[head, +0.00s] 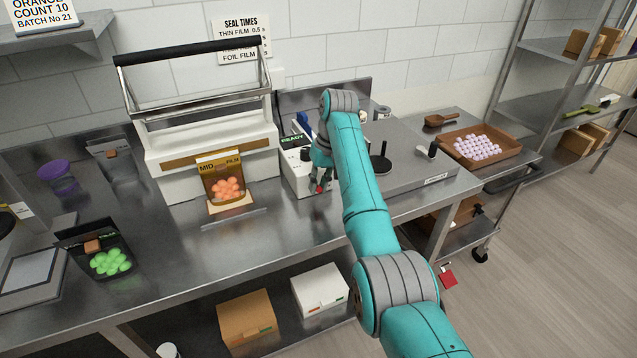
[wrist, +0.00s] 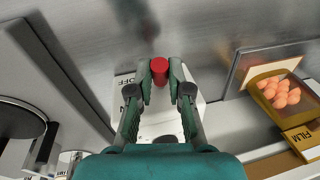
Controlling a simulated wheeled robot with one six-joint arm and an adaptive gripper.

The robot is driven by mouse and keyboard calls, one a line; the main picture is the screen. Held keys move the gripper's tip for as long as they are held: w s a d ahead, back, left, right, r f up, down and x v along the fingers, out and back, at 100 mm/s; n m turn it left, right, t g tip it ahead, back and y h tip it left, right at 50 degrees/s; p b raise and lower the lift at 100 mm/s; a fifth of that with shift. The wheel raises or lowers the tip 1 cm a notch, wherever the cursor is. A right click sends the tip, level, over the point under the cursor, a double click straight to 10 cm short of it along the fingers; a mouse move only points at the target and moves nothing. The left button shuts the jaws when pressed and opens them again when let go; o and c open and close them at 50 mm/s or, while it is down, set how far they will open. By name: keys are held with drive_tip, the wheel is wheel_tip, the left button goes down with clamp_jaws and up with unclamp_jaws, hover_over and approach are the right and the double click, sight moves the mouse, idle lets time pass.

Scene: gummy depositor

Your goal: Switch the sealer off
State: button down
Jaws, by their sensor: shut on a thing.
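The sealer (head: 213,135) is a white machine with a raised black-handled bar, on the steel bench. Its white control box (head: 296,178) stands at its right, with a lit display reading READY. A red switch knob (wrist: 159,66) sticks out of the box front and also shows in the head view (head: 319,189). My gripper (wrist: 160,76) is shut on the red knob, one finger on each side. It reaches down at the box in the head view (head: 321,180). An OFF label (wrist: 125,84) and part of another label show beside my left finger. The knob's exact setting cannot be told.
An amber pouch (head: 223,182) of orange gummies stands in front of the sealer. A hotplate (head: 400,165) stands right of the box.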

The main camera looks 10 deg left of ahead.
sight(321, 206)
drive_tip(key=t+y, duration=0.1)
drive_tip(key=f+t+y, duration=0.1)
drive_tip(key=s+f+t+y, duration=0.1)
drive_tip(key=t, duration=0.1)
drive_tip(key=shift+d, duration=0.35)
drive_tip(key=shift+f+n+t+y, duration=0.2)
drive_tip(key=shift+f+t+y, duration=0.15)
drive_tip(key=shift+t+y, duration=0.35)
drive_tip(key=shift+f+n+t+y, duration=0.2)
drive_tip(key=shift+f+t+y, duration=0.2)
drive_tip(key=shift+t, duration=0.6)
drive_tip(key=c, duration=1.1)
unclamp_jaws()
drive_tip(key=v, duration=1.2)
drive_tip(key=shift+d+f, duration=0.1)
